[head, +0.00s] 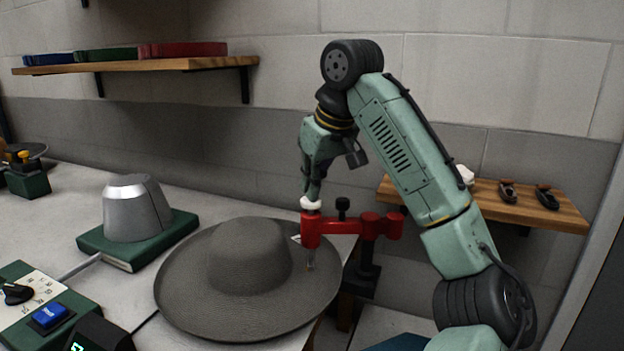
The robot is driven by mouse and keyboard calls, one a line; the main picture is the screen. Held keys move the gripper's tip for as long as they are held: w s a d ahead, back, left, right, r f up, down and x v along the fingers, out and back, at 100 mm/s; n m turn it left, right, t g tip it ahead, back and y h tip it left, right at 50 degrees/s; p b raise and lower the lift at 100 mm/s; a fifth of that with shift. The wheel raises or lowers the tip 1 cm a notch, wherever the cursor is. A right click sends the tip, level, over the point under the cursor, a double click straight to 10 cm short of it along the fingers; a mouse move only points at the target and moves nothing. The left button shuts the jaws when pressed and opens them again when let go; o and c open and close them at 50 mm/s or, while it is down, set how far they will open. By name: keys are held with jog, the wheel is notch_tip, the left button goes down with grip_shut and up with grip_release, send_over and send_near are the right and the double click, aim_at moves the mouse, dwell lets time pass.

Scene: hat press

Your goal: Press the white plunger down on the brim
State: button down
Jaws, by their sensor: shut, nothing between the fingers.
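The white plunger (310,204) is the cap on top of a red press arm (340,224). The press reaches in from the right over the brim of a grey wide-brimmed hat (250,258). A thin metal rod (309,262) points down from the press head to the brim; whether it touches the brim is hard to tell. My gripper (312,192) is shut, points down and sits directly above the white plunger, at or very near contact. The fingertips hold nothing.
A metal hat block on a green base (137,245) stands left of the hat. A control box with a dial and blue button (48,316) is at the lower left. Wall shelves are at the upper left (150,65) and right (560,214).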

jog(key=shift+f, duration=0.1)
notch_tip(320, 180, up, 6)
jog(key=p, duration=0.6)
jog(key=shift+p, duration=0.35)
notch_tip(320, 180, up, 5)
jog(key=shift+r+p, duration=0.1)
jog(key=shift+p, duration=0.6)
